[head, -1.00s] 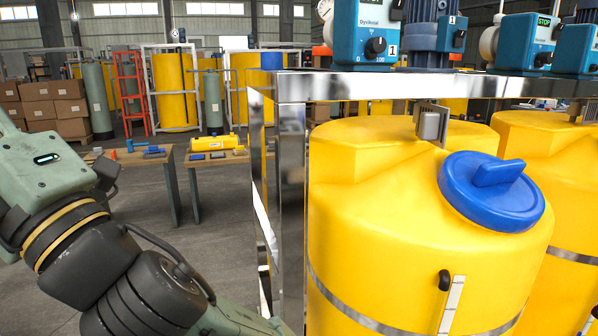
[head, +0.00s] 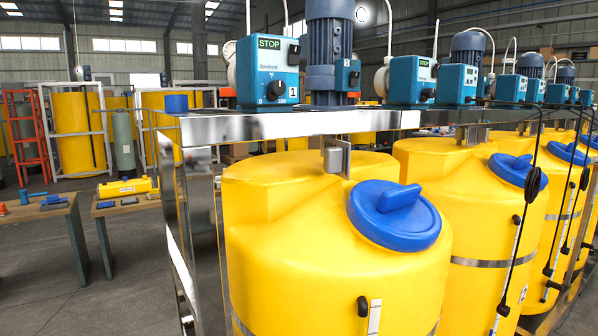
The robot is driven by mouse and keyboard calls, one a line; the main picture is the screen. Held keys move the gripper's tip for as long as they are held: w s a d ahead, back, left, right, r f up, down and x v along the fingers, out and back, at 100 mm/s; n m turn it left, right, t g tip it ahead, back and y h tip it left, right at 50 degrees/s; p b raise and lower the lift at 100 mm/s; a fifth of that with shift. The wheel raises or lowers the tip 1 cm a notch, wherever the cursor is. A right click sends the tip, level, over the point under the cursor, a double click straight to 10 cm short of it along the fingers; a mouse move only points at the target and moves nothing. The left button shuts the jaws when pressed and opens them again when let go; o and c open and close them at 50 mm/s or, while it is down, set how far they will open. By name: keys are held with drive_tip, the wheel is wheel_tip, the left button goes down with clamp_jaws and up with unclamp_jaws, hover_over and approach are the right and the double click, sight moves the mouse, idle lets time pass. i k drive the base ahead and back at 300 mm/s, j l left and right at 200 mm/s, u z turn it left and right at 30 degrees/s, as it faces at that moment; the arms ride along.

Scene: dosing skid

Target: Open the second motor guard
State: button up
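A row of pump units stands on the steel rail (head: 230,126) along the top of the skid. The nearest has a teal STOP control box (head: 268,72) labelled 1, a dark blue finned motor (head: 330,45) and a small teal box (head: 347,76) on the motor's side. The second unit farther right shows a teal control box (head: 409,80), another teal box (head: 457,84) and a blue motor (head: 467,46) partly behind it. I cannot tell which part is the second motor guard, or whether it is open. My gripper and arm are not in view.
Yellow tanks with blue lids stand below the rail; the nearest tank (head: 320,270) has a blue lid (head: 394,214). Black cables (head: 522,230) hang at the right. Work tables (head: 45,217) stand at the left, with open floor between them and the skid.

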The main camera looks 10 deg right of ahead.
sight(476, 135)
drive_tip(key=z, duration=1.35)
drive_tip(key=i+l, duration=0.3)
drive_tip(key=l, duration=0.15)
drive_tip(key=i+l, duration=0.6)
drive_tip(key=l, duration=0.25)
drive_tip(key=i+l, duration=0.85)
drive_tip(key=i, duration=0.25)
drive_tip(key=i+j, duration=0.15)
drive_tip(key=j, duration=0.15)
drive_tip(key=i+j, duration=0.1)
drive_tip(key=j, duration=0.15)
drive_tip(key=i+j, duration=0.15)
drive_tip(key=j, duration=0.15)
drive_tip(key=k+u, duration=0.05)
